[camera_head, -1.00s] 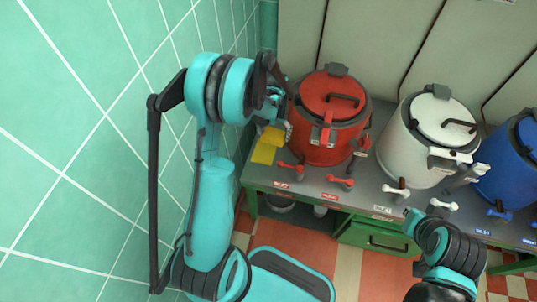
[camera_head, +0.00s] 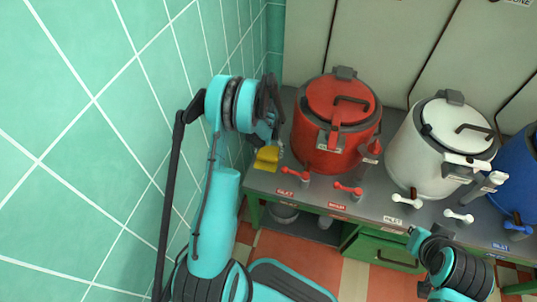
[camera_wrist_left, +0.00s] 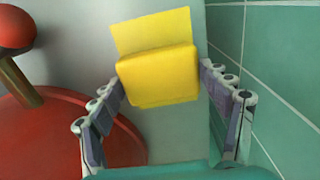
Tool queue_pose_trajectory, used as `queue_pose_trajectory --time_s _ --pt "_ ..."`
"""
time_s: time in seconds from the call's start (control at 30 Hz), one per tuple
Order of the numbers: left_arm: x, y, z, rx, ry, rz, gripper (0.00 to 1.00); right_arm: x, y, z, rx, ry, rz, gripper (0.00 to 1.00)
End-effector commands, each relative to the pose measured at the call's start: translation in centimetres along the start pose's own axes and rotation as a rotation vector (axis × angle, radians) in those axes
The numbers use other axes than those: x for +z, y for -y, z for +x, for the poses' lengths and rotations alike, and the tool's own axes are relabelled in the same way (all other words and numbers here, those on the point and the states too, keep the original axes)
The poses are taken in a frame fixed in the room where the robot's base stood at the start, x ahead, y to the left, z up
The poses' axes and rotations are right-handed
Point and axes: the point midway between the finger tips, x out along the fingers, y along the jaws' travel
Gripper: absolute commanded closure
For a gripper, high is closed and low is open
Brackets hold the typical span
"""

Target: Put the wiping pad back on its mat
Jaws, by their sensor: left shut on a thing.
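The yellow wiping pad (camera_head: 268,153) is a thick block at the left end of the grey bench, left of the red kettle. My left gripper (camera_wrist_left: 160,78) is shut on it, with one finger on each side in the left wrist view. The flat yellow mat (camera_wrist_left: 150,33) shows beyond the pad's far edge there. In the head view, a strip of the mat (camera_head: 263,165) shows just below the pad. The pad hides the rest of the mat. I cannot tell whether they touch. My right gripper is not seen; only part of its arm shows at the lower right.
The red kettle (camera_head: 334,135) stands close right of the pad, with red taps on the bench front. A white kettle (camera_head: 436,155) and a blue kettle (camera_head: 520,180) stand further right. The green tiled wall (camera_head: 90,130) is close on the left.

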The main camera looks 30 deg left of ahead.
Motion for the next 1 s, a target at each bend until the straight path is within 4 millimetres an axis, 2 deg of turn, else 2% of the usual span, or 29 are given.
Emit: queue_pose_trajectory --time_s 0.03,0.4,0.43,0.5,0.87,1.0 --pt "0.0 0.0 0.7 0.0 0.0 0.0 0.5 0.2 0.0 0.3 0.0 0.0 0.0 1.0" --pt "0.0 0.0 0.9 0.0 0.0 0.0 0.5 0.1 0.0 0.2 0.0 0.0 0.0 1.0" --pt "0.0 0.0 0.8 0.0 0.0 0.0 0.16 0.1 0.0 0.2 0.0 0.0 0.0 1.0" --pt "0.0 0.0 0.8 0.0 0.0 0.0 0.03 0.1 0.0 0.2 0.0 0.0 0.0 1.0" --pt "0.0 0.0 0.6 0.0 0.0 0.0 0.03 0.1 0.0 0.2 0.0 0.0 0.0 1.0" --pt "0.0 0.0 -1.1 0.0 0.0 0.0 0.03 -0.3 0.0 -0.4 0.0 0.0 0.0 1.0"
